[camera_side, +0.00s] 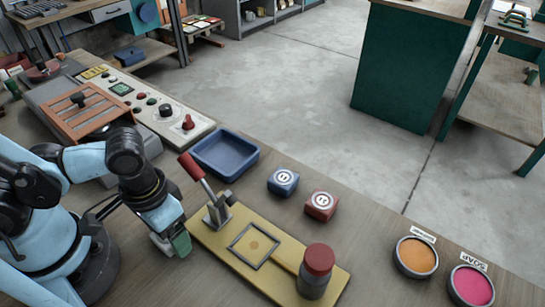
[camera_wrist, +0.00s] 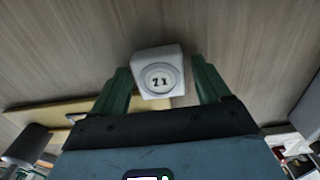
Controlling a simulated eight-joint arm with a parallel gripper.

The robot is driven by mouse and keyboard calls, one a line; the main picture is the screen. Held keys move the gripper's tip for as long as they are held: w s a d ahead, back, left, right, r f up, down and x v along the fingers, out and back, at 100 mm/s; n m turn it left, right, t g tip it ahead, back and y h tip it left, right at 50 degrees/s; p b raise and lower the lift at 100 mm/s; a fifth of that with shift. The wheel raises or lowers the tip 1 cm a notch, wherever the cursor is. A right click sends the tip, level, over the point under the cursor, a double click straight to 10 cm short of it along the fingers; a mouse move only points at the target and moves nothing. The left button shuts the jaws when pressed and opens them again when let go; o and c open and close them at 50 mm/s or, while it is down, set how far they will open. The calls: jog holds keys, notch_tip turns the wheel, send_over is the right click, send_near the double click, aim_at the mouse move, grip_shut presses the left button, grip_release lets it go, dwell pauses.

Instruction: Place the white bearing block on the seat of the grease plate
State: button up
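The white bearing block (camera_wrist: 158,75) has a round dark-marked label on its face and lies between the fingertips in the wrist view. In the side view only a pale part of it (camera_side: 160,244) shows beside the green finger. My gripper (camera_wrist: 160,72) has its green fingers spread around the block, with a narrow gap at the right finger. In the side view my gripper (camera_side: 176,245) is low over the bench, left of the grease plate. The yellow grease plate (camera_side: 215,245) carries a dark square-framed seat (camera_side: 254,245), which is empty of any block.
A red-handled lever (camera_side: 197,173) and a red-capped grey jar (camera_side: 316,272) stand on the plate. Behind are a blue tray (camera_side: 225,153), a blue block (camera_side: 283,182) and a red block (camera_side: 321,205). Orange (camera_side: 415,257) and pink (camera_side: 471,286) round pots sit at right.

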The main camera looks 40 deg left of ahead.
dwell(0.4)
jog(key=shift+r, duration=5.8)
jog(key=shift+o, duration=0.6)
jog(key=shift+r, duration=0.35)
jog(key=shift+d+f+n, duration=0.25)
jog(key=shift+f+n, duration=1.65)
jog(key=shift+n, duration=1.1)
jog(key=shift+d+f+n, duration=0.2)
jog(key=shift+f+n, duration=1.7)
jog(key=shift+n, duration=1.1)
jog(key=shift+d+f+n, duration=0.25)
jog(key=shift+f+n, duration=1.65)
jog(key=shift+n, duration=1.1)
